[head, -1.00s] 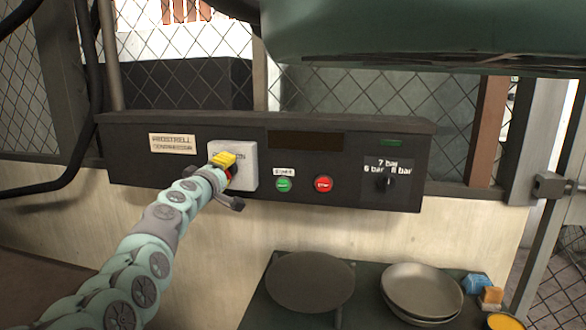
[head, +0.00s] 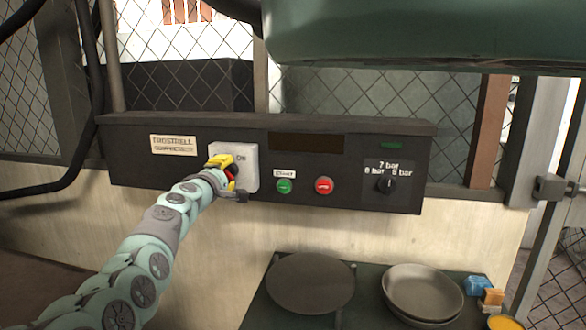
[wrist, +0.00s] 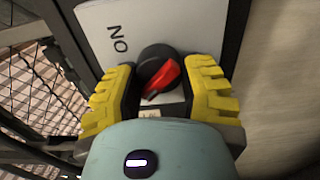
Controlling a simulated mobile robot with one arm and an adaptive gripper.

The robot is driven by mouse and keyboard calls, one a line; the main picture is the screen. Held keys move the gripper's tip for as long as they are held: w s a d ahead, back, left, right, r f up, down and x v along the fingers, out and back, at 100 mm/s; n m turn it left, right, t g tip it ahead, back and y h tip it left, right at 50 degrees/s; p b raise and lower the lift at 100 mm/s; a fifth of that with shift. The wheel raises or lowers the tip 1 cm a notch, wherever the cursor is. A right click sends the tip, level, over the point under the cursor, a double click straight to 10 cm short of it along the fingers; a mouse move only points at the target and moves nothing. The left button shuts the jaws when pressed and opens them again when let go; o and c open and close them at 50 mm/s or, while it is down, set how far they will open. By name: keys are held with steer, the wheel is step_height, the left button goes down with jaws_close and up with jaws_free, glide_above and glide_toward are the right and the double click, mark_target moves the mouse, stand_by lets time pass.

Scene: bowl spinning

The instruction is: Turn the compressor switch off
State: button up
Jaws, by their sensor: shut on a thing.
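The compressor switch is a round black knob with a red handle (wrist: 164,76) on a white plate (wrist: 92,22) marked ON. In the head view the red handle (head: 232,169) partly shows behind my gripper (head: 224,163), at the left part of the dark panel. In the wrist view my gripper (wrist: 160,82) has one yellow finger on each side of the knob and is shut on it. The red handle lies slanted between the fingers. The lower part of the plate is hidden by my gripper.
The dark control panel (head: 330,160) also holds a green button (head: 284,186), a red button (head: 323,185) and a black pressure knob (head: 385,184) to the right. Below are a round dark plate (head: 310,283) and stacked grey bowls (head: 423,290).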

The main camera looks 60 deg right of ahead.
steer(key=shift+w+a+f, duration=0.1)
steer(key=shift+f, duration=0.1)
steer(key=o, duration=1.2)
steer(key=shift+r, duration=0.15)
